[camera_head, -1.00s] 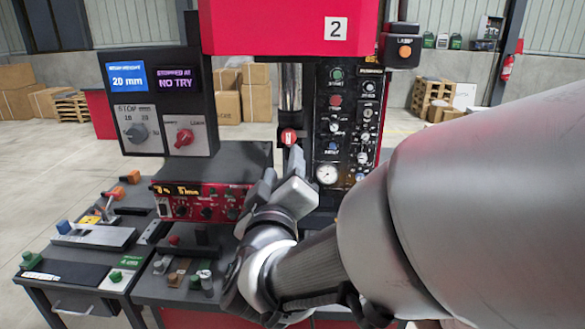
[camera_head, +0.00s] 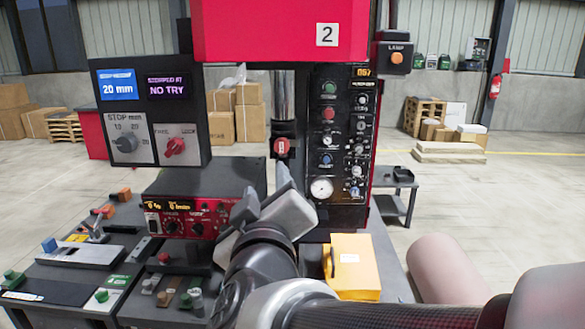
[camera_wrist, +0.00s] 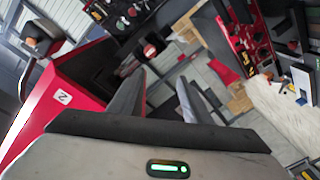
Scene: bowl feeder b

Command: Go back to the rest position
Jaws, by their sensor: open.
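My gripper (camera_head: 262,200) is in the middle of the head view, in front of the machine marked 2 and below its vertical column. Its two fingers point up and away and stand apart with nothing between them. In the wrist view the fingers (camera_wrist: 158,98) show open and empty, with clear space between them. A red-capped part (camera_head: 282,148) of the machine is just beyond the fingertips, apart from them in the picture. My arm crosses the lower right of the head view and hides part of the bench.
A black control panel (camera_head: 340,140) stands right of the column. A display box (camera_head: 148,105) reads 20 mm and NO TRY. A red instrument unit (camera_head: 185,221) sits on the bench. A yellow box (camera_head: 352,268) lies right of my gripper. Open floor (camera_head: 450,190) is at the right.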

